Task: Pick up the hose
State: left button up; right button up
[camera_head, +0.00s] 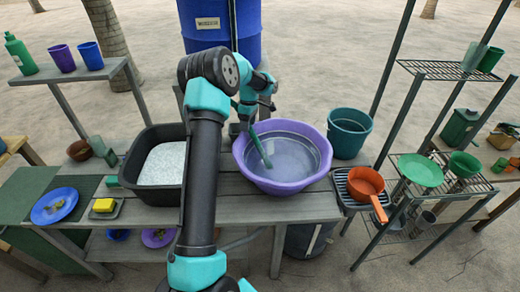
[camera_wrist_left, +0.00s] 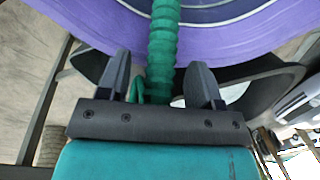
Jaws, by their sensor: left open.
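The green ribbed hose (camera_head: 260,147) hangs down into the purple tub (camera_head: 318,172), its lower end over the water. Its upper part is hidden behind my arm. My left gripper (camera_head: 248,112) is at the upper part of the hose, above the tub's back left rim. In the left wrist view the gripper (camera_wrist_left: 160,65) is open, and the hose (camera_wrist_left: 163,50) runs between its two fingers with gaps on both sides. I cannot tell how deep it sits between them. The tub's purple wall (camera_wrist_left: 100,28) lies beyond. My right gripper is not in view.
A blue barrel (camera_head: 222,25) stands behind the bench. A black basin (camera_head: 125,170) of pale material is left of the tub. A teal bucket (camera_head: 347,132) and an orange pan (camera_head: 366,184) are on the right. The bench front (camera_head: 270,208) has bare room.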

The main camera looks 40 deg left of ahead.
pick_arm(q)
jog(key=shift+c, duration=0.3)
jog(key=c, duration=0.9)
jog(key=shift+r, duration=0.1)
notch_tip(320, 180, up, 10)
jog(key=shift+f, duration=0.1)
dwell(0.5)
jog(key=a+r, duration=0.5)
jog(key=r, duration=0.3)
jog(key=shift+s+a+r, duration=0.2)
jog(key=shift+s+r, duration=0.05)
jog(key=shift+s, duration=0.1)
